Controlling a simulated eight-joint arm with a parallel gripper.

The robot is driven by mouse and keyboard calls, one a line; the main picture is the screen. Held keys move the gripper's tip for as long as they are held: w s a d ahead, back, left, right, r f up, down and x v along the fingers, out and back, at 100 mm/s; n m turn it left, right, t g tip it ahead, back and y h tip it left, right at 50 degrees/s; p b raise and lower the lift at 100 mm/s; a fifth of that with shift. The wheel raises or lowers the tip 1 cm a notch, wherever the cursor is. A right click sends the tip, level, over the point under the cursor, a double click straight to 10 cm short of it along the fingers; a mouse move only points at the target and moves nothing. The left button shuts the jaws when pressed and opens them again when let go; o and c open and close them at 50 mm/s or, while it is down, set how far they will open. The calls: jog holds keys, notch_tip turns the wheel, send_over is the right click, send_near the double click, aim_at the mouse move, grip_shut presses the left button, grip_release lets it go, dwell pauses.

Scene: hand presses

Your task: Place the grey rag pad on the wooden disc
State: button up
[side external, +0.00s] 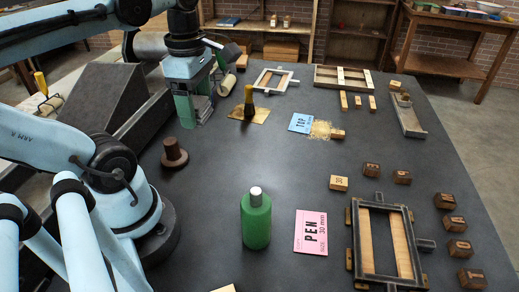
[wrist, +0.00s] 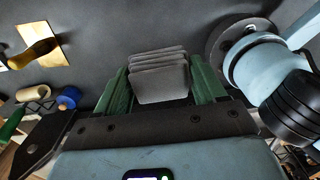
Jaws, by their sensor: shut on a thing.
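The grey rag pad (wrist: 160,78), a stack of grey layers, sits between the two green fingers of my gripper (wrist: 160,88) in the wrist view. My gripper is shut on it.
A green bottle (side external: 256,218) stands at the front, beside a pink card (side external: 311,232). A blue card (side external: 300,123) lies farther back. Frames and wooden blocks fill the right. The table's middle is clear.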

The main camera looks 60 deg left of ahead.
jog(key=shift+s+a+f+n, duration=0.3)
jog(key=shift+s+a, duration=0.1)
jog(key=shift+a, duration=0.2)
send_over(170, 141)
notch_tip(170, 141, down, 6)
jog(key=shift+a+f, duration=0.1)
jog(key=shift+f, duration=2.15)
jog(key=shift+f, duration=0.1)
jog(key=o, duration=1)
